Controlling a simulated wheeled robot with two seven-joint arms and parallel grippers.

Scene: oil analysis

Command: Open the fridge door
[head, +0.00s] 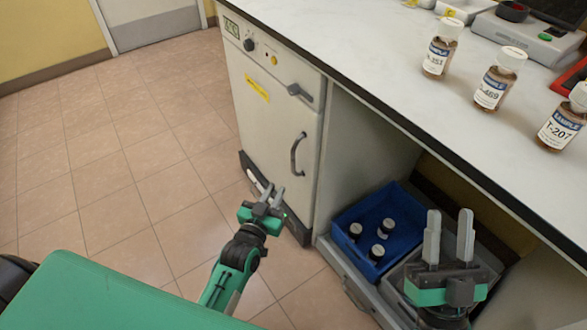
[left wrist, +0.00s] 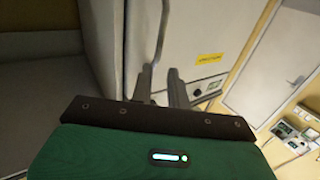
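The fridge (head: 262,120) is a pale cabinet under the left end of the counter. Its door looks shut and carries a curved grey handle (head: 294,156) near its right edge. The handle also shows in the left wrist view (left wrist: 161,35), just beyond my left fingertips. My left gripper (head: 273,190) is open and empty, low in front of the door, below and left of the handle in the head view. Its fingers show apart in the left wrist view (left wrist: 160,78); I see no clear contact with the handle. My right gripper (head: 450,214) is open and empty at the lower right.
Labelled sample bottles, including one marked T-207 (head: 562,126), stand on the white counter (head: 385,80). The tiled floor (head: 130,160) left of the fridge is clear.

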